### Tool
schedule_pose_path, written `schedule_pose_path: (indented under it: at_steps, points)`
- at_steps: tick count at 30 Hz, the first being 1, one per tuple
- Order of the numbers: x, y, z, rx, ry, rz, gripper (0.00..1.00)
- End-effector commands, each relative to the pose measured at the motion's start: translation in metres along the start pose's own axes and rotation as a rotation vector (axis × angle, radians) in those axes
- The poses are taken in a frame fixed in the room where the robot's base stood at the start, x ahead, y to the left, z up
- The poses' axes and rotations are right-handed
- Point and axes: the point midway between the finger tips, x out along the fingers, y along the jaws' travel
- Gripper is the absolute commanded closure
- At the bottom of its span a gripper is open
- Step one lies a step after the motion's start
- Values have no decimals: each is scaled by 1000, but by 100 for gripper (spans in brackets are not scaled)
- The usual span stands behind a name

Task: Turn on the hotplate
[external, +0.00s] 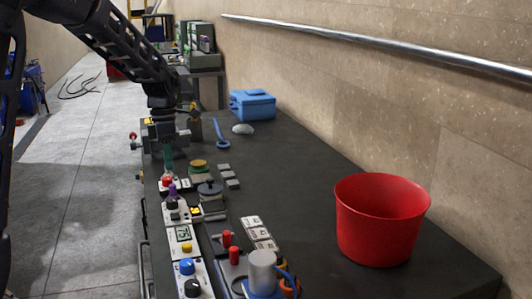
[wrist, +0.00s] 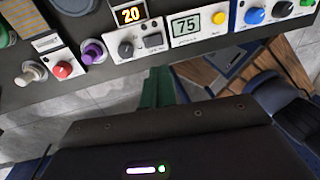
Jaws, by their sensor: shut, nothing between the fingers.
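My gripper (external: 168,165) has green fingers, which are shut and empty. In the external view it points down near the bench's left edge, by a red button (external: 167,181). In the wrist view the gripper (wrist: 159,72) appears just off the bench edge, below a panel with an orange "20" display (wrist: 130,14). A dark round plate (external: 209,188), probably the hotplate, sits behind the panels. I cannot tell whether the fingertips touch anything.
A white panel reading "75" (wrist: 186,25) with a yellow button adjoins on the right. Purple (wrist: 93,51) and red knobs (wrist: 62,70) are on the left. The bench middle is fairly clear.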

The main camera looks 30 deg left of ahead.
Motion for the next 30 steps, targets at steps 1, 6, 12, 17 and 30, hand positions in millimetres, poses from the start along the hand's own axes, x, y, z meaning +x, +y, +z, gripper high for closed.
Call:
schedule_pose_path:
  at_steps: [1,6,12,17,30]
  points:
    - [4,0,0,0,1,-1,100]
    - [27,0,0,0,2,-3,100]
    - [62,0,0,0,3,-2,100]
    - [90,0,-1,-1,2,-3,100]
    - [136,0,0,0,0,0,100]
